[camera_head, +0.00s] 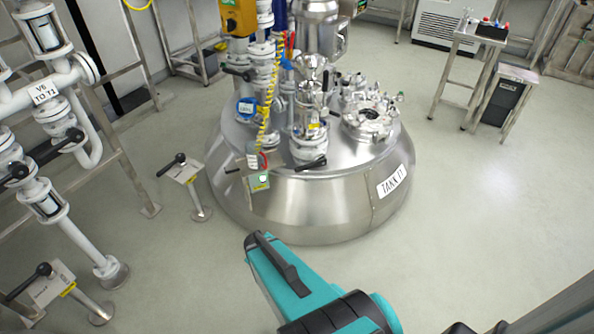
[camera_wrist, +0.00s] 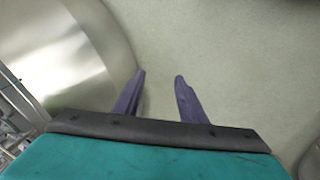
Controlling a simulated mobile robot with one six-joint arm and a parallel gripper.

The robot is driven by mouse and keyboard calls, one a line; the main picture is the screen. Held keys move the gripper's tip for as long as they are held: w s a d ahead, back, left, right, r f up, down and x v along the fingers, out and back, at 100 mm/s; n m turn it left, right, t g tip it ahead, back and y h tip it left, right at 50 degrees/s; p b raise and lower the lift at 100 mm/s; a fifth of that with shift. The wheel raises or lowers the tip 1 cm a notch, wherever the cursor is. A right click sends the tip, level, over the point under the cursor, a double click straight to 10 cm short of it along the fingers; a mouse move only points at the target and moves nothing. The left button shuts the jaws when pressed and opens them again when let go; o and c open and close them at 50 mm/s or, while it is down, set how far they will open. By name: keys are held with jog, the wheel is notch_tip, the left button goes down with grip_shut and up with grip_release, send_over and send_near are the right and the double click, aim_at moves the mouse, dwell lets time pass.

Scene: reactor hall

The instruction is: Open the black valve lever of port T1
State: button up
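A silver tank (camera_head: 300,205) with a white label reading like "TANK T1" stands in the middle of the head view. A black lever (camera_head: 312,163) sits on its front top. Another black lever (camera_head: 172,164) is on a floor-standing post left of the tank. More black levers show at the left edge, one at the lower left (camera_head: 30,282) and one on the white piping (camera_head: 58,145). I cannot tell which belongs to port T1. My gripper (camera_wrist: 159,76) is open and empty in the wrist view, its two purple fingers apart above bare floor. No lever is near the fingers.
White pipes (camera_head: 30,100) with a label reading like "V6 TO T1" stand on the left with metal frames. A coiled yellow hose (camera_head: 265,110) hangs by the tank. A small table (camera_head: 482,38) and a dark bin (camera_head: 503,98) stand back right. The floor right of the tank is clear.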

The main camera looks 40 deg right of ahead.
jog(key=w+d+r+n+t+h+b, duration=0.1)
jog(key=w+d+t+b, duration=0.1)
jog(key=w+d, duration=0.35)
jog(key=w+d+r+n+t+h+b, duration=0.1)
jog(key=w+d+t+b, duration=0.15)
jog(key=d, duration=0.55)
jog(key=n+t+y+b, duration=0.3)
jog(key=n+t+b, duration=0.8)
jog(key=n, duration=0.2)
send_near(311, 166)
jog(key=w+a, duration=0.2)
jog(key=a, duration=0.1)
jog(key=shift+a+f, duration=0.2)
jog(key=shift+a, duration=0.05)
jog(key=shift+w, duration=0.1)
jog(key=w+d+b, duration=0.1)
jog(key=w+d, duration=0.1)
jog(key=w, duration=1.1)
jog(key=shift+w, duration=0.25)
